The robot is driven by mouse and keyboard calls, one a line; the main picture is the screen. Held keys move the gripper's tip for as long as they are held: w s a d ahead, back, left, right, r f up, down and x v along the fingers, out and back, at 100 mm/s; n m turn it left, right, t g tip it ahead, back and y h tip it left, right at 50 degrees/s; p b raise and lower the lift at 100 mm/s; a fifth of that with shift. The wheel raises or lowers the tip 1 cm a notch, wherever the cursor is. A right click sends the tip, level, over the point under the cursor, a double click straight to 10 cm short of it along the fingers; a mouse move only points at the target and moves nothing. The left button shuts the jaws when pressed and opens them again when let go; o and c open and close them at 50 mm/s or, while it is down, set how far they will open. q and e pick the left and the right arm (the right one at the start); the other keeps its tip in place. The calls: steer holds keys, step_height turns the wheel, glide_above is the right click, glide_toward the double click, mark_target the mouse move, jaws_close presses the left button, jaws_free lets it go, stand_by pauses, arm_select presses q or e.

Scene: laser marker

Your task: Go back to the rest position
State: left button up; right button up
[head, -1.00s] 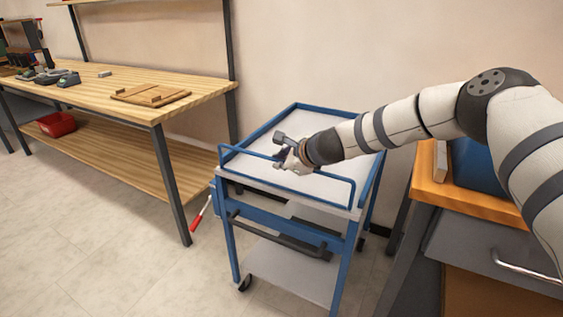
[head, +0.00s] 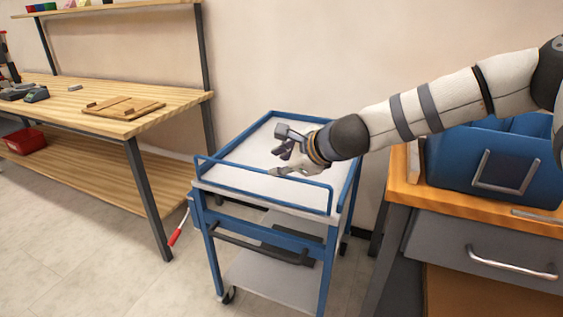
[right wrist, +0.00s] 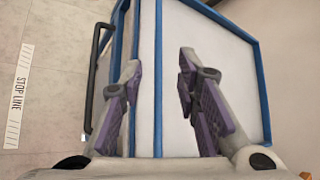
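My right gripper (head: 284,160) is above the blue-framed cart (head: 262,186), near its front rail, at the end of my right arm that comes in from the right. In the right wrist view its two fingers (right wrist: 160,95) stand apart with nothing between them. The cart's pale top shelf (right wrist: 205,50) shows beyond the fingers, and it looks empty. My left gripper is in neither view.
A wooden workbench (head: 75,97) with a small wooden board (head: 124,108) stands at the left, a red bin (head: 25,141) below. A drawer cabinet (head: 470,247) with a blue container (head: 500,165) stands at the right. Floor in front is clear.

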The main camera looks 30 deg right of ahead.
steer(key=shift+s+r, duration=0.15)
steer(key=shift+s, duration=0.1)
steer(key=s+a+f+n+g, duration=0.2)
steer(key=s+f+n, duration=0.2)
steer(key=s+f, duration=0.3)
steer(key=s+a+f+n+g+p, duration=0.1)
steer(key=s+a+f+n+g, duration=0.25)
steer(key=s+f, duration=0.45)
steer(key=s+a+f+n+g, duration=0.2)
steer(key=s+f+n, duration=0.3)
steer(key=s+f, duration=0.2)
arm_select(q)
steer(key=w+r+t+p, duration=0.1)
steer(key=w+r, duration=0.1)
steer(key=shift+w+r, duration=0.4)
arm_select(e)
steer(key=s+f+n+g+h, duration=0.1)
steer(key=s+n, duration=0.5)
steer(key=s, duration=0.8)
steer(key=s+f+n+g, duration=0.3)
steer(key=s+n, duration=0.3)
steer(key=s, duration=0.9)
steer(key=shift+d+f+g+h, duration=0.25)
steer(key=shift+d+g+h, duration=0.15)
steer(key=shift+g, duration=0.35)
steer(key=shift+n, duration=0.25)
